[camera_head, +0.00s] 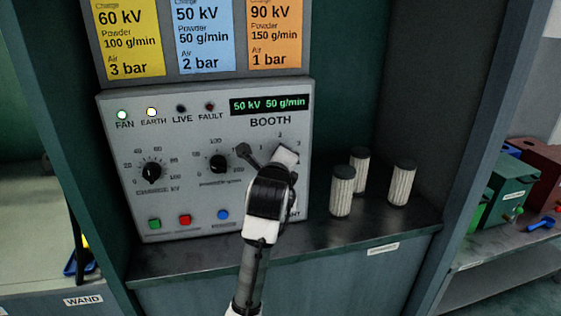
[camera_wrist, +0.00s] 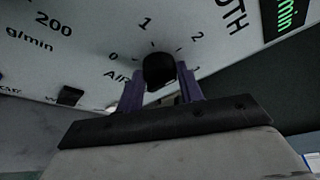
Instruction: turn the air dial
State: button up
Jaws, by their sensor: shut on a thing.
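The air dial (camera_wrist: 159,70) is a black knob on the grey booth panel (camera_head: 118,190). In the wrist view it sits between both fingers of my gripper (camera_wrist: 161,84), which is shut on it. Scale marks 0, 1 and 2 show around it, with part of the word "Air" at lower left; its pointer is hard to make out. In the head view my gripper (camera_head: 266,160) covers the dial, and marks 2 and 3 show above it. The panel display (camera_head: 269,104) reads 50 kV 50 g/min.
Left of my gripper are the charge dial (camera_head: 152,170) and the powder dial (camera_head: 219,160), with coloured buttons below. Yellow, blue (camera_head: 205,35) and orange cards hang above. Three pale ribbed cylinders (camera_head: 401,184) stand on the shelf at right. FAN and EARTH lamps are lit.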

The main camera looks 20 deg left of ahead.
jog(key=o, duration=1)
jog(key=b+v, duration=0.2)
jog(key=v, duration=1.1)
jog(key=shift+s+d+r, duration=0.15)
jog(key=shift+s, duration=0.2)
